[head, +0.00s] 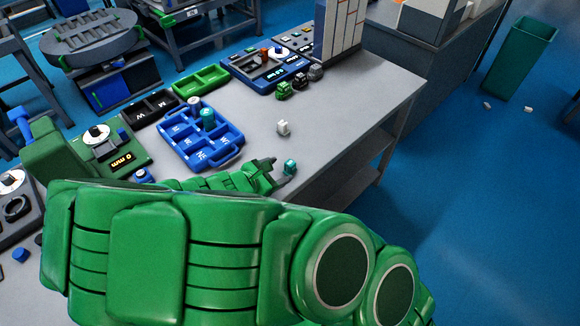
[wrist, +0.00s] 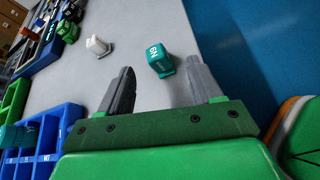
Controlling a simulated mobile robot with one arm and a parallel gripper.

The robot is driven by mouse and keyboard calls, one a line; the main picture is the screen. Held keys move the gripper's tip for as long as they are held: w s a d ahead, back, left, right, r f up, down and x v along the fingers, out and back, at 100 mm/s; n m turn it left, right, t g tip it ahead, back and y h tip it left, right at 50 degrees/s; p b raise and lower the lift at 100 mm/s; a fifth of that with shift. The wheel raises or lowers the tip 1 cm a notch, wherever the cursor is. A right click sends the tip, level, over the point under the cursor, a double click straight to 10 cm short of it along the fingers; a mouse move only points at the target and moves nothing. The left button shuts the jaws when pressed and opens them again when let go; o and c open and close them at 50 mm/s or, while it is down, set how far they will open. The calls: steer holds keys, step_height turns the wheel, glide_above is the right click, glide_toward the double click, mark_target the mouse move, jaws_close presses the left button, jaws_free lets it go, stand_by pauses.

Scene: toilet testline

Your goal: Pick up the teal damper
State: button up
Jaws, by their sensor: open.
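In the wrist view the teal damper (wrist: 159,58) shows a white marking that looks like "6N". My gripper (head: 276,170) is open and points at the damper. In the wrist view my gripper (wrist: 158,90) has its two grey fingers apart, with the damper just ahead of the gap between them. Nothing is between the fingers. A larger teal piece (head: 207,117) stands in the blue compartment tray (head: 222,165).
A white piece (head: 283,128) stands on the table beyond the damper. A green tray (head: 201,80) and several small dark and green pieces (head: 300,81) lie farther back. The table's right edge is close to the damper, with blue floor beyond it.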

mark_target(289, 164)
steer(key=shift+x, duration=2.7)
steer(key=shift+w+a+r, duration=0.1)
steer(key=shift+w+a, duration=0.05)
steer(key=shift+w, duration=0.05)
jaws_close()
steer(key=shift+r, duration=0.1)
